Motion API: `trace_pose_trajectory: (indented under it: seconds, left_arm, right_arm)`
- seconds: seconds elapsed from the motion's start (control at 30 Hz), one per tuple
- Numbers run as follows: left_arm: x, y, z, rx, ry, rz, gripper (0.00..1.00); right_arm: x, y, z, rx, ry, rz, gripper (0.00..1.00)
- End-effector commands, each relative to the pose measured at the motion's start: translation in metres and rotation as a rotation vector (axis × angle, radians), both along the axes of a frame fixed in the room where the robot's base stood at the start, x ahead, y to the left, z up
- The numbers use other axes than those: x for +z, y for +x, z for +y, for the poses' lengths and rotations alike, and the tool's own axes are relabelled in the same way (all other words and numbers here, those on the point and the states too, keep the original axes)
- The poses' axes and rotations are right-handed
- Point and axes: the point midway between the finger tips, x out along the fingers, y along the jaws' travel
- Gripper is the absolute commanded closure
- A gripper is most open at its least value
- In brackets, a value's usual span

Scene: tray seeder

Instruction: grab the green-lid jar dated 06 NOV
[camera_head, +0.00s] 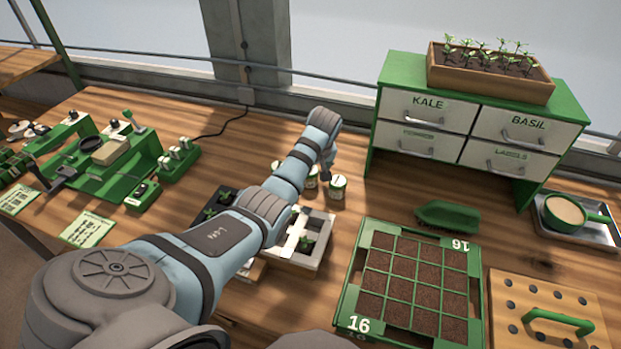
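Several small jars with pale bodies and green bands stand on the wooden bench near the middle. One jar (338,187) stands clear on the right, and another jar (312,178) is partly behind my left gripper. More of the group is hidden by my arm. Their dates are too small to read, so I cannot tell which is 06 NOV. My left gripper (326,174) points down just above and beside these jars. Its fingers are small and dark, and I cannot tell whether they are open or touching a jar. My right gripper is not in view.
A drawer cabinet (387,142) stands behind. A seedling tray (322,246) is partly under my arm. Green seeder equipment (135,167) is left.

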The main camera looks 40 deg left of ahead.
Motion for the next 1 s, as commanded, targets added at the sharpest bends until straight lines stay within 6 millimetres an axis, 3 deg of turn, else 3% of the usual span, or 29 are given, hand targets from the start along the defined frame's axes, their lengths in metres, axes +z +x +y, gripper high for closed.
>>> trace_pose_trajectory:
  seconds: [0.03,0.13,0.37,0.7,1.0]
  left_arm:
    - [-0.013,0.001,0.002,0.001,-0.001,0.003,0.37]
    - [-0.026,0.004,0.007,0.000,0.000,0.001,0.37]
    - [-0.026,0.006,0.007,-0.001,0.000,0.000,0.38]
    - [-0.026,0.006,0.008,-0.001,0.001,0.000,0.90]
    - [-0.020,0.006,0.008,-0.001,0.001,-0.001,0.90]
  right_arm:
    - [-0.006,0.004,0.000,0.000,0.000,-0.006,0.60]
    - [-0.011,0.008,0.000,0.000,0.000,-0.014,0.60]
    - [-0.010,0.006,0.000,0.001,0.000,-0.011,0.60]
    - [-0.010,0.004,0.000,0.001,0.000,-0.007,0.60]
    - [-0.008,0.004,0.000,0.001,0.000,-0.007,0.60]
